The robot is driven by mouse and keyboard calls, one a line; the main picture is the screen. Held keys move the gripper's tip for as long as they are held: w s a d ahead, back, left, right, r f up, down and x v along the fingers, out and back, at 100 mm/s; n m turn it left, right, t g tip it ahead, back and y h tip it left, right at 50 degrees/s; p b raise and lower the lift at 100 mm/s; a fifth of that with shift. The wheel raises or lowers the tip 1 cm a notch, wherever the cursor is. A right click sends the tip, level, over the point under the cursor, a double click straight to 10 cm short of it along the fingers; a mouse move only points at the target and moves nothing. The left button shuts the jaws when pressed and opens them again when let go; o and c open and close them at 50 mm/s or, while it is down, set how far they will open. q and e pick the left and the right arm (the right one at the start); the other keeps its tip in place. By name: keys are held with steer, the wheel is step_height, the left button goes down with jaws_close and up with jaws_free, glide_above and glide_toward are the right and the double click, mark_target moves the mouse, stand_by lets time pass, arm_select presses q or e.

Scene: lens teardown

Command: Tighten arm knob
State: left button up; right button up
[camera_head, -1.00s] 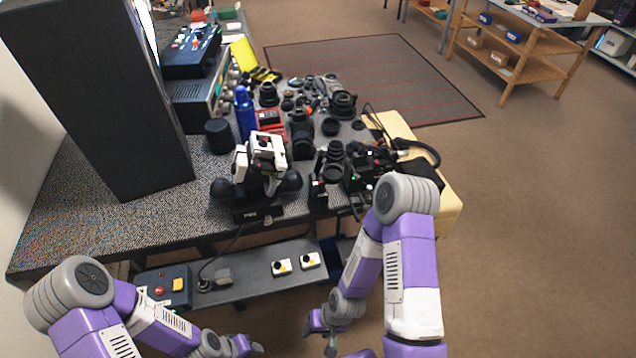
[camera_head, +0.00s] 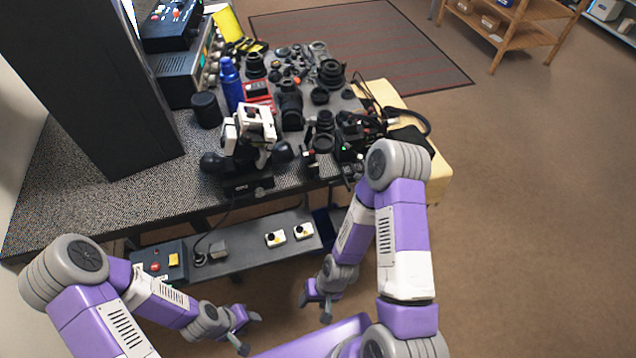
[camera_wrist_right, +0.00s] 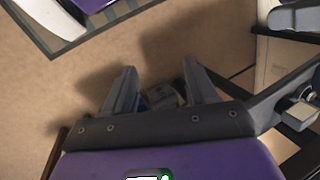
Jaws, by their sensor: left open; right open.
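A white and black device (camera_head: 252,124) with large black round knobs, one on its left side (camera_head: 213,162) and one on its right side (camera_head: 283,152), stands near the front edge of the table. I cannot tell which part is the arm knob. My left gripper (camera_head: 249,333) is open and empty, low in front of the table and below the shelf. My right gripper (camera_head: 315,308) is also open and empty, to the right of the left one and below table height. In the right wrist view its two fingers (camera_wrist_right: 160,88) stand apart over the floor.
The grey speckled table (camera_head: 60,215) carries a tall black box (camera_head: 100,90), a blue bottle (camera_head: 230,85) and several lenses (camera_head: 331,73). Below is a shelf (camera_head: 245,258) with a control box (camera_head: 160,262). Open floor (camera_head: 520,200) lies to the right.

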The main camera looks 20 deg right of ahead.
mark_target(317, 182)
steer(key=s+a+r+m+g+y+p, duration=0.1)
steer(key=s+a+r+m+g+y, duration=0.3)
steer(key=s+a+r+m+y, duration=0.3)
steer(key=w+a+r+m+t+y+p, duration=0.1)
steer(key=w+r+m+t+y, duration=0.3)
steer(key=w, duration=0.4)
steer(key=w+a+r+m+t+y, duration=0.1)
steer(key=w+a+r+m+t, duration=0.1)
steer(key=w+r+m+t, duration=0.4)
steer(key=w+d+f+m+t+h+p, duration=0.1)
steer(key=w+d+f+m+t+h, duration=0.1)
steer(key=w+d+m+t+h, duration=0.65)
steer(key=w+d+f+m+t+h, duration=0.2)
steer(key=w+d+m+t+h, duration=0.2)
steer(key=w+d+m+h, duration=0.7)
steer(key=w+d+n, duration=0.1)
steer(key=n, duration=0.1)
steer(key=d+n+y+b, duration=0.1)
steer(key=w+d+n+y, duration=0.1)
steer(key=n, duration=0.1)
steer(key=shift+w+d+r+n+g, duration=0.1)
steer(key=shift+w+d+n+g, duration=0.05)
steer(key=shift+w+n+g, duration=0.15)
steer(key=shift+c, duration=0.3)
